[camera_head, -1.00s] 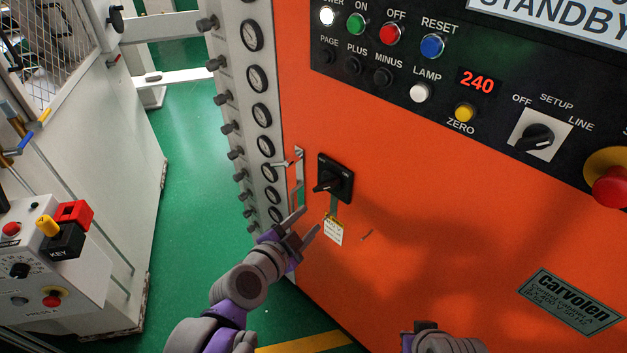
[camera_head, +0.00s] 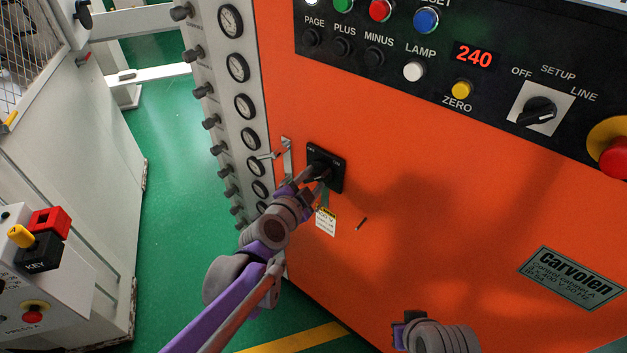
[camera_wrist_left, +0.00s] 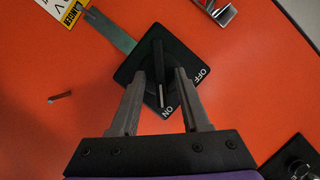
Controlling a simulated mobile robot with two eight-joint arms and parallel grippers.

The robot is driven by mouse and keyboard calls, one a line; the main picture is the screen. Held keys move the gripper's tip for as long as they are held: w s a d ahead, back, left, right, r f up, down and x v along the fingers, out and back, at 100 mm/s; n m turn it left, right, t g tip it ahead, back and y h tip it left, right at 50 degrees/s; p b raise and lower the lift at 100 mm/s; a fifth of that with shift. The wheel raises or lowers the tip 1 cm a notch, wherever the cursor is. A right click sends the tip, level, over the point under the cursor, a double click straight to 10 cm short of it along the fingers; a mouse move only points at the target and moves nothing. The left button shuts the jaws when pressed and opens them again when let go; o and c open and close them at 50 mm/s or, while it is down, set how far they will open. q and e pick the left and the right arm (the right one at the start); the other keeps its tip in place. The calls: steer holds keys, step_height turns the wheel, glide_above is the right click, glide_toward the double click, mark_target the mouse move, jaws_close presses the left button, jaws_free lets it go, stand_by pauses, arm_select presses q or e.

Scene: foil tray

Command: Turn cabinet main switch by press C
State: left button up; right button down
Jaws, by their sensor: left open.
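The cabinet main switch is a black square plate (camera_head: 339,179) with a black rotary handle (camera_wrist_left: 157,62), low on the orange cabinet front (camera_head: 420,200). In the left wrist view the plate (camera_wrist_left: 133,70) shows as a diamond with "ON" at its lower corner and "OFF" at its right. The handle's pale line ends close to "ON". My left gripper (camera_wrist_left: 160,76) is open, with one finger on each side of the handle; gaps show beside it. In the head view this gripper (camera_head: 317,174) covers part of the switch. Part of my right arm (camera_head: 435,336) shows at the bottom edge; its fingers are not clear.
A metal latch (camera_head: 286,157) sits left of the switch and a hanging warning tag (camera_head: 326,221) below it. Gauges (camera_head: 238,67) and knobs line the cabinet's left side. The control panel (camera_head: 400,62) with buttons is above. A grey key-switch console (camera_head: 62,294) stands at left.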

arm_select(q)
steer(key=shift+w+d+f, duration=0.15)
steer(key=shift+w+d, duration=0.05)
steer(key=shift+w, duration=0.25)
jaws_close()
